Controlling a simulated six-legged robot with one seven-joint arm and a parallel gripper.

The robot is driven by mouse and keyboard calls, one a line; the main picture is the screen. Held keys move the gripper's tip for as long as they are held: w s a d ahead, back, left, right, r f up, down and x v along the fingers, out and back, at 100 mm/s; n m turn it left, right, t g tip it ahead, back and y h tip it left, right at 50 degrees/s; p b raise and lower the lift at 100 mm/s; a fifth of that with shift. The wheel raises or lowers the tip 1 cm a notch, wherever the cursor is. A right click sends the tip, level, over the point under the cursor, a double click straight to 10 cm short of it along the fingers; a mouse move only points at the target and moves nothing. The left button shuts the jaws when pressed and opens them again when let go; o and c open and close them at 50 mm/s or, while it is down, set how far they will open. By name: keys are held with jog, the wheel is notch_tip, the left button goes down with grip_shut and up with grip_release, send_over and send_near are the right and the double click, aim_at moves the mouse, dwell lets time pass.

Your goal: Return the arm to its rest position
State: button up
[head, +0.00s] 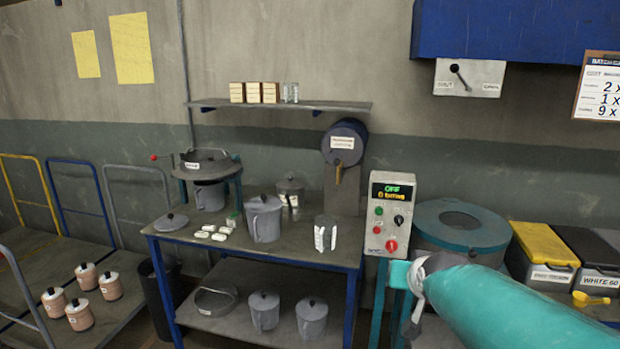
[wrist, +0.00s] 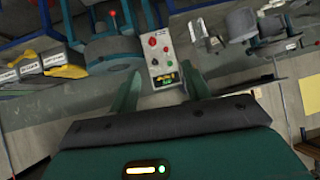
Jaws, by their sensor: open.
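My teal arm (head: 500,305) reaches in from the lower right of the head view, ending near the control box. The gripper's fingers cannot be made out clearly there. In the wrist view my gripper (wrist: 160,85) shows two teal fingers spread apart with nothing between them. The control box (head: 390,215) stands beyond the fingers, and it also shows in the wrist view (wrist: 160,52), upside down. Its display reads OFF, and it carries a green button and red buttons.
A blue-legged workbench (head: 290,255) holds several grey jugs and small white blocks. A teal round machine (head: 460,225) and lidded bins (head: 545,245) stand right. A cart (head: 40,275) with pinkish jars stands left. A shelf (head: 300,105) hangs above the bench.

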jog(key=s+a+f+n+g, duration=0.1)
jog(key=s+a+f+g, duration=0.1)
jog(key=s, duration=0.9)
jog(key=s+a+f+n+g, duration=0.1)
jog(key=s+f+g, duration=0.1)
jog(key=s, duration=0.9)
jog(key=shift+s+a+f+g+y, duration=0.3)
jog(key=shift+a+g+y, duration=0.1)
jog(key=shift+g, duration=0.1)
